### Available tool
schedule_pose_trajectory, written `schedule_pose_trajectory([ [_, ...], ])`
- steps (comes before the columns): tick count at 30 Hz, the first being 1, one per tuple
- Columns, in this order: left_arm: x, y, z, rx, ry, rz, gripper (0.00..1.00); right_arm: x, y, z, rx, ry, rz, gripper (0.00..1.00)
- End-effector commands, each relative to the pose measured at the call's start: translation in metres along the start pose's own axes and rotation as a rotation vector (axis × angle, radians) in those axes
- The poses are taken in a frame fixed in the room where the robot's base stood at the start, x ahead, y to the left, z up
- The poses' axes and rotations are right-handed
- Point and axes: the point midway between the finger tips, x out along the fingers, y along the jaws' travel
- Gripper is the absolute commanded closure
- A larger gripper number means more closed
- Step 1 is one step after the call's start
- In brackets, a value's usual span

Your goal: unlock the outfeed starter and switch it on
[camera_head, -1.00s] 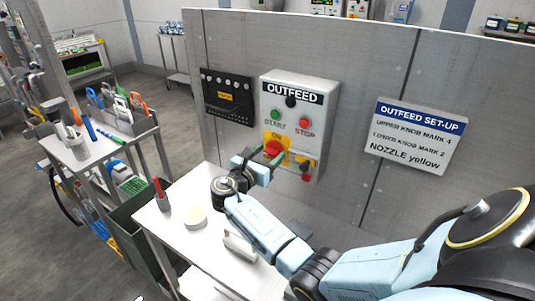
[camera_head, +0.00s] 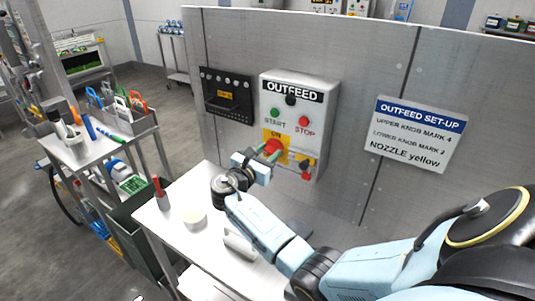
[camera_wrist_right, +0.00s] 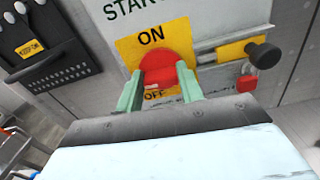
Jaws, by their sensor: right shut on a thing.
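The grey outfeed starter box (camera_head: 322,110) hangs on the metal wall panel. Its red rotary switch (camera_wrist_right: 172,68) sits on a yellow plate (camera_wrist_right: 127,48) marked ON above and OFF below. My right gripper (camera_head: 268,152) is shut on the red switch, one green finger on each side; it also shows in the right wrist view (camera_wrist_right: 160,90). Right of the switch is a bolt with a black knob (camera_wrist_right: 264,55) and a yellow tag. A red padlock (camera_wrist_right: 247,83) hangs below the bolt. I cannot tell whether its shackle is closed. My left gripper is out of view.
A black panel (camera_head: 228,95) is left of the starter. A set-up sign (camera_head: 414,135) is at right. A tool cart (camera_head: 70,150) stands at left.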

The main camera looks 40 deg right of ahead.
Motion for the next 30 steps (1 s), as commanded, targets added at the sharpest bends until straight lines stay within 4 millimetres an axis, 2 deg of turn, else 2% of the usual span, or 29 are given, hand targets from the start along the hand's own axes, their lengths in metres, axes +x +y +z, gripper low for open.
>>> schedule_pose_trajectory([
  [14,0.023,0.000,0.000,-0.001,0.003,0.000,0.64,0.000,-0.002,-0.003,0.402,0.001,0.000,0.86],
  [30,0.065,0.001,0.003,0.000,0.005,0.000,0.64,-0.001,-0.004,-0.006,0.916,0.001,0.000,0.86],
])
